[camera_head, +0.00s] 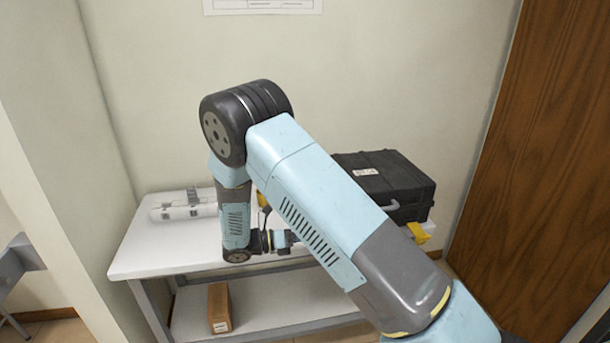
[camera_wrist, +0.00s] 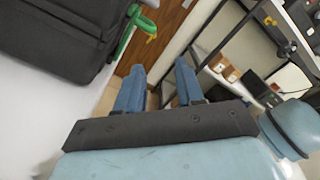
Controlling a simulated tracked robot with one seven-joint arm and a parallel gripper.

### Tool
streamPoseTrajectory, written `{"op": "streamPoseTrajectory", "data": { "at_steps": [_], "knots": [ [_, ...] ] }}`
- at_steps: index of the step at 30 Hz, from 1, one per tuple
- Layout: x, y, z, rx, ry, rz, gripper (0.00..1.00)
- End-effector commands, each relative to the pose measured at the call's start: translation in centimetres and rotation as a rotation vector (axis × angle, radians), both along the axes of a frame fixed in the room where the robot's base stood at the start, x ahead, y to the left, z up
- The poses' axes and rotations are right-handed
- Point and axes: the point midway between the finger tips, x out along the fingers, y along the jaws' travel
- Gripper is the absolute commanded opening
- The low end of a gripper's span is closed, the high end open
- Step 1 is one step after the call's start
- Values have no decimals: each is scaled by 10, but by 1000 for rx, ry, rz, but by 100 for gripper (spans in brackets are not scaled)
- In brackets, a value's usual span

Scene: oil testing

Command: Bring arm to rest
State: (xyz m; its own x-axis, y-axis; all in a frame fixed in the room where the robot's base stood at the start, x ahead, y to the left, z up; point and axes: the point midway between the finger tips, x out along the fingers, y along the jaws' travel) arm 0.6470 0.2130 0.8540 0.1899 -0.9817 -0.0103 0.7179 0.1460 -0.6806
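My gripper shows in the wrist view (camera_wrist: 158,85) as two blue fingers standing apart with nothing between them. The gripper is open and empty. In the head view my arm reaches from the lower right up to a bent elbow and then down over the white table (camera_head: 140,250). There the fingers are hidden behind my own arm. The wrist end hangs close above the table, left of the black case. I cannot tell whether any part touches the table.
A closed black case (camera_head: 385,180) stands on the table's right side; it also shows in the wrist view (camera_wrist: 60,35). A white cylindrical item (camera_head: 182,205) lies at the table's left. A brown box (camera_head: 219,307) stands on the lower shelf. A wooden door (camera_head: 545,150) is at right.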

Motion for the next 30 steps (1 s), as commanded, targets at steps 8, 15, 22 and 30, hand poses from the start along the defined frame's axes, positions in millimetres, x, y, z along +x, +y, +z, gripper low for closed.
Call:
{"op": "streamPoseTrajectory", "data": {
  "at_steps": [8,15,22,30],
  "knots": [
    [-3,-33,45,171,-121,-129,37],
    [-15,-71,92,362,-281,-291,37],
    [-34,-104,133,531,-448,-451,37],
    [-61,-138,175,713,-659,-644,37]
  ]
}}
